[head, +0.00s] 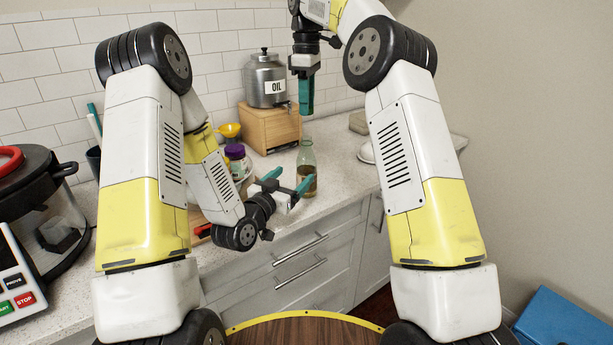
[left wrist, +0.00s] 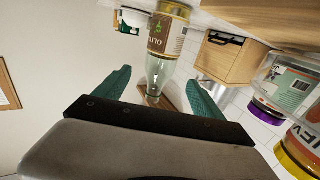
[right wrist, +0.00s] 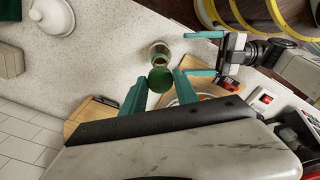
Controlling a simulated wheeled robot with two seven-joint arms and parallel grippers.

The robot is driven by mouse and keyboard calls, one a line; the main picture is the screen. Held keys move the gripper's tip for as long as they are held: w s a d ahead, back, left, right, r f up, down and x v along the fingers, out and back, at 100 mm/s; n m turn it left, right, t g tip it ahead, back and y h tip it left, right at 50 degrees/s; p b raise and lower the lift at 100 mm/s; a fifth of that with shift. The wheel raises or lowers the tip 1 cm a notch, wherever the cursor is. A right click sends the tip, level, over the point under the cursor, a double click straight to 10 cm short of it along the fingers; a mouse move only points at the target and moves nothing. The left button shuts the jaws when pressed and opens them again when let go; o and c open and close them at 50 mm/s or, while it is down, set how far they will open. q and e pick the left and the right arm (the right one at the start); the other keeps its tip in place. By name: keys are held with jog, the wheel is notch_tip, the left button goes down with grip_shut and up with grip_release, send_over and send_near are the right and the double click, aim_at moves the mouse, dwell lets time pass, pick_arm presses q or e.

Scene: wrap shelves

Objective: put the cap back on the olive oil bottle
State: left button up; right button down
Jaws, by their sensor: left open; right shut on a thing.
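The olive oil bottle (head: 307,157), of clear greenish glass, stands upright on the counter near its front edge. Its label and bare neck show in the left wrist view (left wrist: 158,72). My left gripper (head: 288,180) is open beside the bottle. In the left wrist view, its fingers (left wrist: 158,80) stand on either side of the bottle with gaps. My right gripper (head: 306,112) points down, well above the bottle. In the right wrist view, the round green cap (right wrist: 161,80) is between its fingertips (right wrist: 162,76), with the bottle (right wrist: 160,52) below. The cap is not distinguishable in the head view.
A metal oil canister (head: 265,85) stands on a wooden box (head: 268,128) behind the bottle. A white lidded dish (head: 367,152) is to the right. Counter around the bottle's right side is clear.

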aim_at(310, 159)
pick_arm(q)
jog(key=x, duration=1.2)
grip_shut()
dwell(0.4)
